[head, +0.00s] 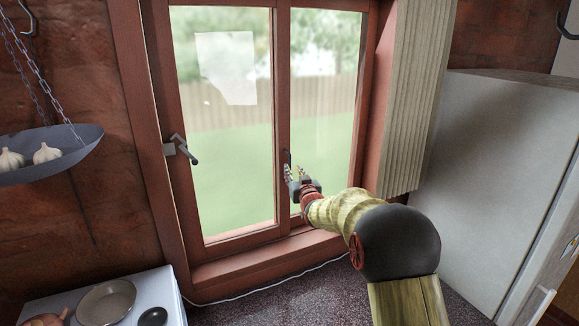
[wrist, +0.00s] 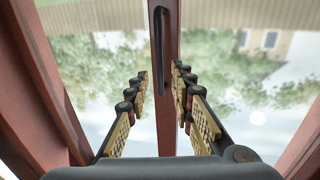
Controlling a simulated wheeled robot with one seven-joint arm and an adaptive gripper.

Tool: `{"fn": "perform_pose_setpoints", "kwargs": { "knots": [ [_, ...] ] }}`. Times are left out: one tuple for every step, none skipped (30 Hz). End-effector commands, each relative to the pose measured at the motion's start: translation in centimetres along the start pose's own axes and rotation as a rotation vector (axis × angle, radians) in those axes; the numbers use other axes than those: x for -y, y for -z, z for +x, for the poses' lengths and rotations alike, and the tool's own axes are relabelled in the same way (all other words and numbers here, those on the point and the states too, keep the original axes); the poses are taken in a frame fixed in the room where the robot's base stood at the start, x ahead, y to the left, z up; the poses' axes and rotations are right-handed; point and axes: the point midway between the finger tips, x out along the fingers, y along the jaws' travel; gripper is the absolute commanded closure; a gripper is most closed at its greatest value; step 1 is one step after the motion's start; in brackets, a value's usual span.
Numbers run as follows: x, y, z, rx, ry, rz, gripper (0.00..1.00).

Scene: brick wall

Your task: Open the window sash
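The window has a red-brown frame with a left sash (head: 259,236) and a narrower right pane (head: 325,120). A dark, narrow pull (head: 287,158) sits on the middle upright. In the wrist view this pull (wrist: 161,45) shows as a long dark shape on the upright, ahead of my fingertips. My gripper (head: 294,172) is at the middle upright, just below the pull. Its two fingers (wrist: 160,78) are apart, one on each side of the upright in the picture, with nothing held. I cannot tell whether they touch it. A grey lever handle (head: 184,149) is on the window's left side.
A light cabinet (head: 500,170) stands at right, beside a pale wooden panel (head: 410,100). A hanging scale pan (head: 50,160) with garlic is at left. A white surface (head: 165,290) with a pan (head: 106,302) is at lower left. A cable runs along the dark counter (head: 260,309).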

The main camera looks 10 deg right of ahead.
Motion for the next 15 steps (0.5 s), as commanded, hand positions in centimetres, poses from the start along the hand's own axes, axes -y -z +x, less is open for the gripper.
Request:
{"fn": "perform_pose_setpoints", "kwargs": {
  "knots": [
    [0.0,-0.1,0.8,0.001,0.0,0.0,0.76],
    [0.0,-0.1,1.2,0.001,0.0,0.0,0.76],
    [0.0,-0.1,1.8,0.001,0.0,0.0,0.76],
    [0.0,-0.1,2.2,0.001,0.0,0.0,0.76],
    [0.0,0.0,2.6,0.001,0.0,0.0,0.76],
    [0.0,-0.1,3.1,0.002,0.0,0.0,0.76],
    [0.0,0.0,3.4,0.002,0.0,0.0,0.76],
    [0.0,-0.1,3.8,0.002,0.0,0.0,0.76],
    [0.0,-0.1,4.2,0.001,0.0,0.0,0.76],
    [0.0,0.0,4.5,0.001,0.0,0.0,0.76],
    [0.0,0.0,4.7,0.001,0.0,0.0,0.76],
    [0.0,0.0,5.0,0.001,0.0,0.0,0.76],
    [0.0,0.0,5.1,0.001,0.0,0.0,0.76],
    [0.0,0.0,5.3,0.001,0.0,0.0,0.76],
    [0.0,0.0,5.4,0.002,0.0,0.0,0.76]
  ]
}}
